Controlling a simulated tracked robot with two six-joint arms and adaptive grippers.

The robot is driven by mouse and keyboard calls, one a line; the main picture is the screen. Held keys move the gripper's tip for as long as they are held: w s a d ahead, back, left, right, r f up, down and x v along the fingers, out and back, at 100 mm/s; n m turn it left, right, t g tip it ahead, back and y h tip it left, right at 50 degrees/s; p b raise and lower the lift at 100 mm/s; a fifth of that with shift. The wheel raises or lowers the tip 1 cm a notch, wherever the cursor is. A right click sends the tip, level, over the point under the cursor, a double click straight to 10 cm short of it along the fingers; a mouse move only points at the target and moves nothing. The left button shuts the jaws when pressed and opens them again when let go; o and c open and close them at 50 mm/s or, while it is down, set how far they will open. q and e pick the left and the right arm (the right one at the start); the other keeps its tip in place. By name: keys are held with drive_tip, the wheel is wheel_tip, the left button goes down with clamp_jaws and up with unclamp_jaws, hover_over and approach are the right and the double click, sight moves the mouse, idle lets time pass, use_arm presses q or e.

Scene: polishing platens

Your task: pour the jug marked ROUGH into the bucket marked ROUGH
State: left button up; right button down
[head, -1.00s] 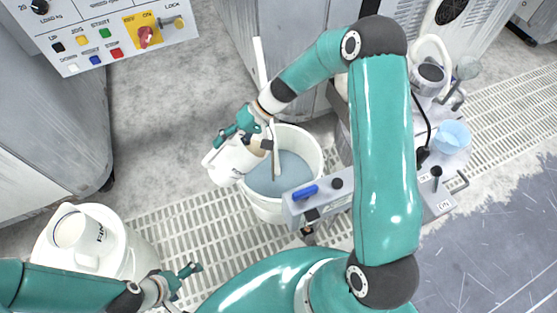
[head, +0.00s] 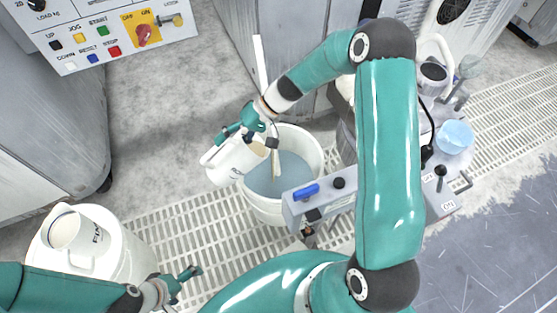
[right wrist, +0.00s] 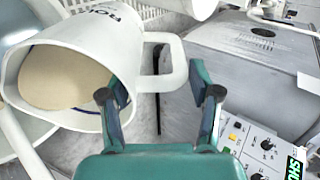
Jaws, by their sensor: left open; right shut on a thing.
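The white jug (head: 229,163), its label partly readable as "ROU" in the right wrist view (right wrist: 122,50), is tipped beside and partly over the near-left rim of a white bucket (head: 313,190). Beige contents (right wrist: 62,78) show inside its mouth. My right gripper (head: 241,132) is shut on the jug's handle. The bucket holds grey-blue liquid (head: 283,181); no marking on it is readable, and I see no clear stream. My left gripper (head: 182,283) is open and empty at the lower left, apart from the jugs.
A second white jug (head: 82,232), marked FIN with the rest unclear, stands on a white round container (head: 125,255) at lower left. A pale paddle (head: 259,62) leans in the bucket. A grey box with a blue handle (head: 306,192) sits close at the bucket's right.

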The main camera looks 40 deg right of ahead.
sight(254, 138)
drive_tip(key=shift+d+r+y+b, duration=0.1)
drive_tip(key=shift+d+y+b, duration=0.15)
drive_tip(key=shift+b, duration=0.3)
drive_tip(key=shift+s+d+f+t+y+b, duration=0.15)
drive_tip(key=shift+d+f+y+b, duration=0.3)
drive_tip(key=shift+b, duration=0.7)
drive_tip(key=shift+s+d+f+t+y+b, duration=0.15)
drive_tip(key=shift+d+f+y+b, duration=0.25)
drive_tip(key=shift+b, duration=0.75)
idle(0.8)
drive_tip(key=shift+s+d+f+y+b, duration=0.15)
drive_tip(key=shift+d+y+b, duration=0.8)
drive_tip(key=shift+b, duration=0.55)
idle(1.4)
drive_tip(key=shift+s+d+f+t+y+b, duration=0.15)
drive_tip(key=shift+d+y+b, duration=0.1)
drive_tip(key=shift+d+b, duration=0.25)
drive_tip(key=shift+s+d+f+t+y+b, duration=0.1)
drive_tip(key=shift+d+t+y+b, duration=0.1)
drive_tip(key=shift+d+b, duration=0.25)
idle(0.5)
